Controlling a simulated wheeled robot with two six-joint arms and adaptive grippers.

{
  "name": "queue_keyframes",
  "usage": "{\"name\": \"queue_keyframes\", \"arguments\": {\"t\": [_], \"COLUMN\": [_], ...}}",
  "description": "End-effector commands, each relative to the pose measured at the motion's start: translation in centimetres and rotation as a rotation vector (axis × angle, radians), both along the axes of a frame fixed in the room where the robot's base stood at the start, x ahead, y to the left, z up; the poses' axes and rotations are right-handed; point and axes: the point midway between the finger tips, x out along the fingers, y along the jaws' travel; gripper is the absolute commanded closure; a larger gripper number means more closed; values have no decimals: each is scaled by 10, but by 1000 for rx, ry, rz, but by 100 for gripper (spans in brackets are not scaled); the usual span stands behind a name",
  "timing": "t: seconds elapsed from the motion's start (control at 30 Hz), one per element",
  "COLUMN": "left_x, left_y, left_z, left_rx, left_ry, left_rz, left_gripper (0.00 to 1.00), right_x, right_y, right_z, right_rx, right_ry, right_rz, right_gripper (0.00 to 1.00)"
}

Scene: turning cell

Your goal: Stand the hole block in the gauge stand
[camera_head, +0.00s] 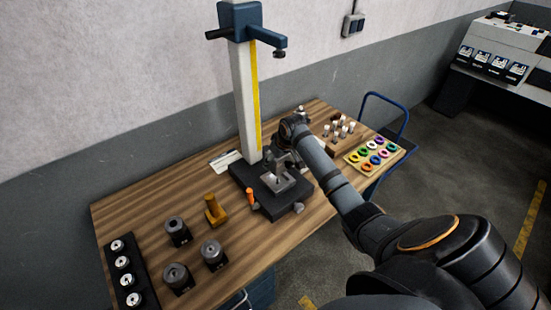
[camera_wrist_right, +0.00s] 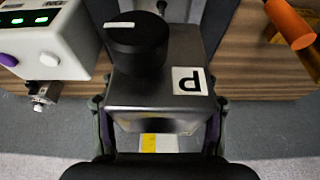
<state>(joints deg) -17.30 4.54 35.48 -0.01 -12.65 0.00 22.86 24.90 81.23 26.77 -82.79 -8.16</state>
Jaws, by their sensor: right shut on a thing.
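The hole block (camera_head: 291,187) is a silvery metal block over the dark base of the gauge stand (camera_head: 244,90), which has a white column with a yellow strip. My right gripper (camera_head: 277,166) comes in from the right and is shut on the block. In the right wrist view the block (camera_wrist_right: 190,53) sits between the fingers (camera_wrist_right: 157,122) and shows a white label with a letter P. A dark round knob (camera_wrist_right: 137,45) with a white mark overlaps it. Whether the block touches the base cannot be told. My left gripper is in neither view.
An orange cylinder (camera_head: 250,196) stands left of the base. A yellow-brown piece (camera_head: 214,211) and dark cylindrical parts (camera_head: 177,231) stand further left. A board of coloured rings (camera_head: 373,153) lies at right. A white box with green lights (camera_wrist_right: 45,40) shows in the wrist view.

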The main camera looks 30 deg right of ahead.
Motion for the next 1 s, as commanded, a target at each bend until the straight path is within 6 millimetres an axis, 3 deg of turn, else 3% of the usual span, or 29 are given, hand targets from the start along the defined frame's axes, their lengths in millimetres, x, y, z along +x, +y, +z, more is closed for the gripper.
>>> {"name": "queue_keyframes", "arguments": {"t": [0.8, 1.0], "left_x": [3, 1], "left_y": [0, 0], "left_z": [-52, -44], "left_rx": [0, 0], "left_ry": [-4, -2], "left_rz": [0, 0], "left_gripper": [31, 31], "right_x": [2, 2], "right_y": [0, 0], "right_z": [-44, -46], "right_rx": [-2, -1], "right_ry": [-9, -9], "right_rz": [1, 1], "right_gripper": [100, 100]}}
